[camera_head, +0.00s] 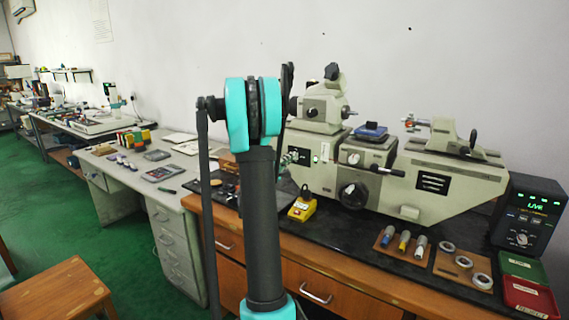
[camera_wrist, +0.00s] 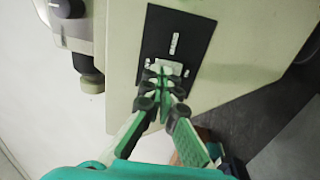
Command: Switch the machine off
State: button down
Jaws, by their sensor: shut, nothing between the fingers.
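The machine (camera_head: 425,190) is a long beige bench instrument on the dark-topped bench in the head view. In the wrist view, its beige face (camera_wrist: 225,30) carries a black plate (camera_wrist: 203,45) with small white markings. A white switch (camera_wrist: 172,68) sits in this plate. My gripper (camera_wrist: 164,84) has green fingers with black joints; it is shut and empty, with its tips at the lower edge of the switch. The tips partly cover the switch, so I cannot tell contact or which side is pressed. My arm hides most of this area in the head view.
A black readout box (camera_head: 528,218) with lit green digits stands right of the machine. Green (camera_head: 523,267) and red (camera_head: 529,295) trays, a board with metal rings (camera_head: 481,281) and a yellow-based item (camera_head: 302,209) lie along the bench front. A grey desk (camera_head: 130,172) stands left.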

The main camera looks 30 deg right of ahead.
jog(key=shift+d, duration=0.25)
jog(key=shift+w+d+r, duration=0.2)
jog(key=shift+d+r, duration=0.05)
jog(key=shift+d, duration=0.05)
jog(key=shift+a, duration=0.1)
jog(key=r+v, duration=0.3)
jog(key=v, duration=1)
jog(key=shift+s+a, duration=0.15)
jog(key=shift+a, duration=0.3)
